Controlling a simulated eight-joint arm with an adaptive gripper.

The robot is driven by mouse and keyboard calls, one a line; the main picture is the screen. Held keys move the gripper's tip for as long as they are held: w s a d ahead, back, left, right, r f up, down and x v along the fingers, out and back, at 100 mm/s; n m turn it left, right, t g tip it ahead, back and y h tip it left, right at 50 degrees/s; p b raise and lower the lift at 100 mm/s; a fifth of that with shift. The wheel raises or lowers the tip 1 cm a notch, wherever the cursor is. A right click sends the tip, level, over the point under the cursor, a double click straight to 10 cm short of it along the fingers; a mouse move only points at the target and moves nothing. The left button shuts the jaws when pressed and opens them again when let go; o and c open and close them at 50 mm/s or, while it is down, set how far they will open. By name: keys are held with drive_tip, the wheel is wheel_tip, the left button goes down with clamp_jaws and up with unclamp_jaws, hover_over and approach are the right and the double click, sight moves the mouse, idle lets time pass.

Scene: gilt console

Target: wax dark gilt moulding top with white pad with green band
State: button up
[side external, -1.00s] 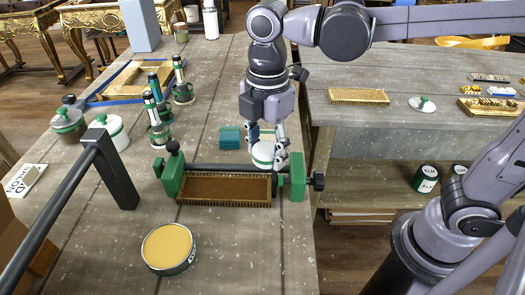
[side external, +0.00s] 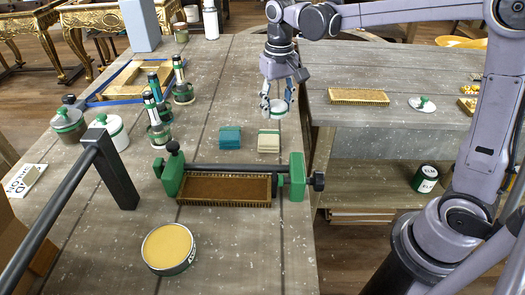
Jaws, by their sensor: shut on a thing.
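The dark gilt moulding (side external: 225,188) is a brown-topped strip with a gold toothed edge, lying in the green clamp (side external: 171,178) in the middle of the table. My gripper (side external: 277,104) is shut on the white pad with green band (side external: 277,110). It holds the pad behind and to the right of the clamp, apart from the moulding. An open round tin of yellow wax (side external: 168,247) stands in front of the clamp.
Teal (side external: 230,137) and cream blocks (side external: 268,141) lie between the pad and clamp. Another gold moulding (side external: 358,96) lies on the right-hand bench.

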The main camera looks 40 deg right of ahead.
sight(168, 246)
drive_tip(key=shift+w+d+f+m, duration=0.1)
drive_tip(key=shift+d+m, duration=0.2)
drive_tip(key=shift+a, duration=0.15)
drive_tip(key=a+r+n, duration=0.1)
drive_tip(key=a+n, duration=0.3)
drive_tip(key=a, duration=1.5)
drive_tip(key=shift+s+r, duration=0.3)
drive_tip(key=s+a, duration=0.1)
drive_tip(key=a, duration=0.2)
drive_tip(key=s+a+n, duration=0.1)
drive_tip(key=a, duration=0.2)
drive_tip(key=s+a+n, duration=0.1)
drive_tip(key=a, duration=0.3)
drive_tip(key=shift+s+r, duration=0.4)
drive_tip(key=s+a+n, duration=0.1)
drive_tip(key=s+a, duration=0.1)
drive_tip(key=a, duration=0.1)
drive_tip(key=s+a+n, duration=0.1)
drive_tip(key=s+a, duration=0.1)
drive_tip(key=a, duration=0.1)
drive_tip(key=s+a+n, duration=0.1)
drive_tip(key=s+a, duration=0.1)
drive_tip(key=a, duration=0.2)
drive_tip(key=shift+s+r, duration=0.2)
drive_tip(key=shift+s, duration=0.2)
drive_tip(key=shift+f, duration=2.8)
